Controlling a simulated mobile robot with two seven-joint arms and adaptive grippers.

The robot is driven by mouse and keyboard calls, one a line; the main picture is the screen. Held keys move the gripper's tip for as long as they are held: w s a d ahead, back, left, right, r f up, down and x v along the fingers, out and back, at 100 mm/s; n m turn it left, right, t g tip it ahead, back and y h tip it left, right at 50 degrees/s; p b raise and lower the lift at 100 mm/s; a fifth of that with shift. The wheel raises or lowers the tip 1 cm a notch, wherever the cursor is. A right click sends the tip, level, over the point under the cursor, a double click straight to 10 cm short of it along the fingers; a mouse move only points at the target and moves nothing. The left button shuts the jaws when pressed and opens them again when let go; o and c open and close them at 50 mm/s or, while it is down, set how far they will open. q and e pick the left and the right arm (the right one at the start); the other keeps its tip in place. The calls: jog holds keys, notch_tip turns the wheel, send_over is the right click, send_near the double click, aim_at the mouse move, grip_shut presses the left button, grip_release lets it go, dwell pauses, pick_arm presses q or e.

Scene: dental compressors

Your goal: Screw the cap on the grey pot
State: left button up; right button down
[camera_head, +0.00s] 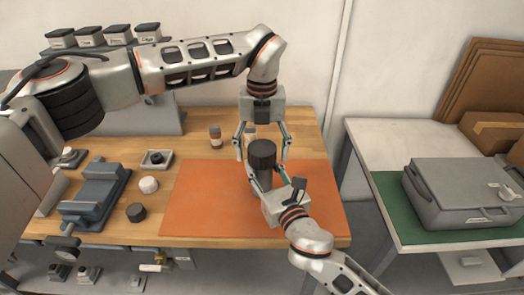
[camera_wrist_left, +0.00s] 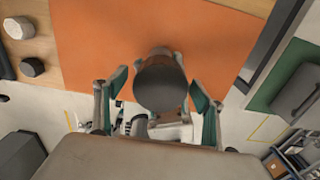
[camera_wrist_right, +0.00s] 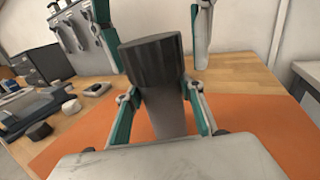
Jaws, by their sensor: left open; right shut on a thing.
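The grey pot (camera_head: 264,184) stands upright in my right gripper (camera_head: 265,178), above the orange mat; its body (camera_wrist_right: 168,115) also shows between the fingers in the right wrist view. The dark ribbed cap (camera_head: 262,153) sits on top of the pot, in line with it; I cannot tell how tightly it is seated. The cap's round top (camera_wrist_left: 161,84) faces the left wrist camera. My left gripper (camera_head: 262,152) points down from above, its open fingers on either side of the cap with gaps. My right gripper is shut on the pot's body.
The orange mat (camera_head: 200,205) is mostly clear. To its left are a white round piece (camera_head: 148,184), a dark round piece (camera_head: 136,212), a small tray (camera_head: 157,165) and a blue-grey vise (camera_head: 95,195). A small bottle (camera_head: 215,137) stands behind. A grey case (camera_head: 465,190) lies on the right table.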

pick_arm(q)
notch_tip(320, 180, up, 12)
dwell(0.6)
pick_arm(e)
jog(key=c, duration=1.2)
grip_release()
jog(key=shift+c, duration=0.2)
jog(key=v, duration=1.2)
jog(key=shift+s+f, duration=0.1)
